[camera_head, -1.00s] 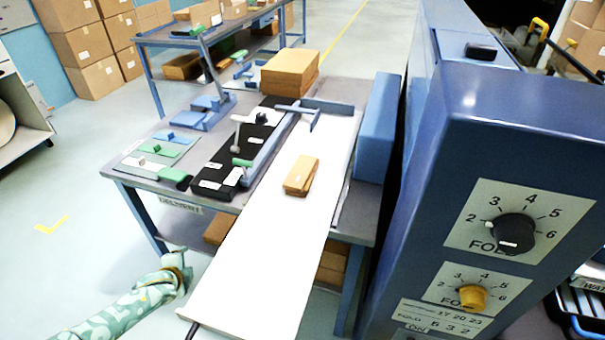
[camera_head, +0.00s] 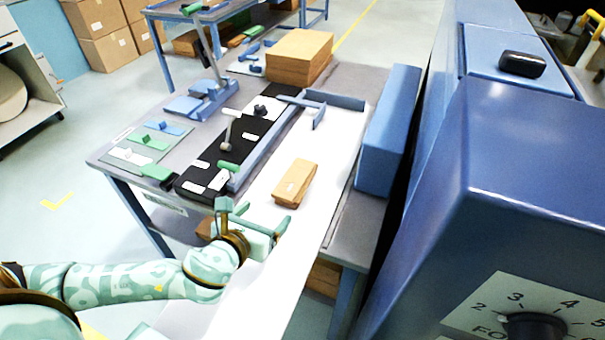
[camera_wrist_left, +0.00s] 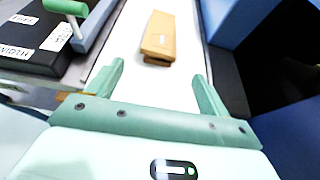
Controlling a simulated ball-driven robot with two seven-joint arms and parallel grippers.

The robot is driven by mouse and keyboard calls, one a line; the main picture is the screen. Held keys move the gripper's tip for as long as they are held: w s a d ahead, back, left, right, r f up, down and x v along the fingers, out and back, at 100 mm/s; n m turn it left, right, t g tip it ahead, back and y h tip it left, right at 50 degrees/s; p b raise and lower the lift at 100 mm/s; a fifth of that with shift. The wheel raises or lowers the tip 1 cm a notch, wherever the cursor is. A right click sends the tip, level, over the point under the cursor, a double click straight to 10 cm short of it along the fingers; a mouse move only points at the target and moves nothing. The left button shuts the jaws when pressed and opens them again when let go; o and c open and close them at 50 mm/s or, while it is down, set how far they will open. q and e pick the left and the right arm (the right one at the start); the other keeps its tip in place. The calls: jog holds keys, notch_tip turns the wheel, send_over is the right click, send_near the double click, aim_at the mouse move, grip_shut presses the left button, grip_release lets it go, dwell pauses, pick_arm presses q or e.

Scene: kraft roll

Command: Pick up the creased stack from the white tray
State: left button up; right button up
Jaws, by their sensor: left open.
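The creased stack (camera_head: 293,184) is a small brown kraft bundle lying on the long white tray (camera_head: 262,197). My left gripper (camera_head: 255,212) is over the tray, on the near side of the stack and apart from it. In the left wrist view the stack (camera_wrist_left: 158,38) lies beyond the open fingers (camera_wrist_left: 158,82), roughly in line with the gap between them. The gap is empty, and the white tray (camera_wrist_left: 120,36) runs away ahead. My right gripper does not show in either view.
A black strip with levers and labels (camera_head: 215,165) runs left of the tray. A blue block (camera_head: 388,130) stands close on its right, beside the large blue machine (camera_head: 520,150). A larger brown stack (camera_head: 297,55) sits at the table's far end.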

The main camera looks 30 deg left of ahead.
aim_at(289, 190)
pick_arm(q)
jog(key=b+x, duration=0.3)
jog(key=x, duration=0.6)
jog(key=shift+w+f, duration=0.15)
jog(key=shift+f, duration=0.1)
jog(key=shift+w+f+b, duration=0.1)
jog(key=shift+w+b, duration=0.4)
jog(key=shift+w, duration=0.05)
jog(key=b+x, duration=0.2)
jog(key=x, duration=0.2)
jog(key=shift+w+d+b, duration=0.1)
jog(key=shift+w+b, duration=0.25)
jog(key=shift+w, duration=0.2)
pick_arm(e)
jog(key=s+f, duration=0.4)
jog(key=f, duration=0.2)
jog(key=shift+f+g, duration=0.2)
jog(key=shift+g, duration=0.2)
pick_arm(q)
jog(key=c, duration=1.2)
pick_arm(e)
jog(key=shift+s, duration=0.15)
